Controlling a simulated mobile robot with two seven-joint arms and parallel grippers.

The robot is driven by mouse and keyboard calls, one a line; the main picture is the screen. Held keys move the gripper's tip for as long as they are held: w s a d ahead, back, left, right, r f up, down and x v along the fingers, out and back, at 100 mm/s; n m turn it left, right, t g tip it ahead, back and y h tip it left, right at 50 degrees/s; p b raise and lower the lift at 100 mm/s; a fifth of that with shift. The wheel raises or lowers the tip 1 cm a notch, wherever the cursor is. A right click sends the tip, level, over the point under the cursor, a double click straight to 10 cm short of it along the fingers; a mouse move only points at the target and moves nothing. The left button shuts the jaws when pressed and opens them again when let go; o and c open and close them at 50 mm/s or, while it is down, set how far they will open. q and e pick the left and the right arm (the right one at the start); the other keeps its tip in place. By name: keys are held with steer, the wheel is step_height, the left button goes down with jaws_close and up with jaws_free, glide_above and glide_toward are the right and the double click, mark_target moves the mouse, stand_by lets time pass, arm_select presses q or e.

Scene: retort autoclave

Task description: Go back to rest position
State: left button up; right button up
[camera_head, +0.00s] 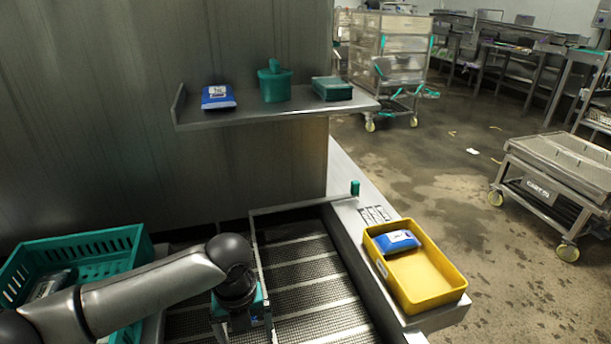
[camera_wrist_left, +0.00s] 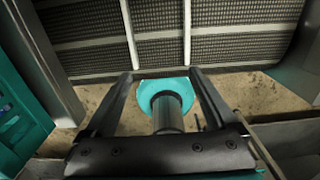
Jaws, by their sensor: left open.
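My left arm comes in from the left in the head view and bends down over the mesh conveyor. My left gripper hangs at the bottom of that view, its fingertips cut off or hidden there. In the left wrist view the left gripper (camera_wrist_left: 161,74) is open, its two dark fingers apart with nothing gripped between them. My right gripper is in neither view.
A teal crate (camera_head: 97,246) stands beside my left arm. The mesh conveyor (camera_head: 305,268) runs below. A yellow tray (camera_head: 436,283) holding a blue pack (camera_head: 398,241) sits on the right ledge. A shelf (camera_head: 290,111) holds a blue pack, teal container and green stack.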

arm_select(q)
steer(key=s+d+n+t+h, duration=0.2)
steer(key=s+d+n+h, duration=0.2)
steer(key=s+d+n, duration=0.75)
steer(key=s+a+n+t+y, duration=0.15)
steer(key=s+a+n, duration=0.25)
steer(key=a+n, duration=0.5)
steer(key=s+a+n+y, duration=0.3)
steer(key=a+n, duration=0.5)
steer(key=n, duration=0.3)
step_height(320, 180, down, 22)
steer(key=s+g, duration=0.1)
steer(key=s+a+f+m+g, duration=0.1)
steer(key=s+a+f, duration=0.1)
steer(key=s+f, duration=1.2)
steer(key=shift+s, duration=0.7)
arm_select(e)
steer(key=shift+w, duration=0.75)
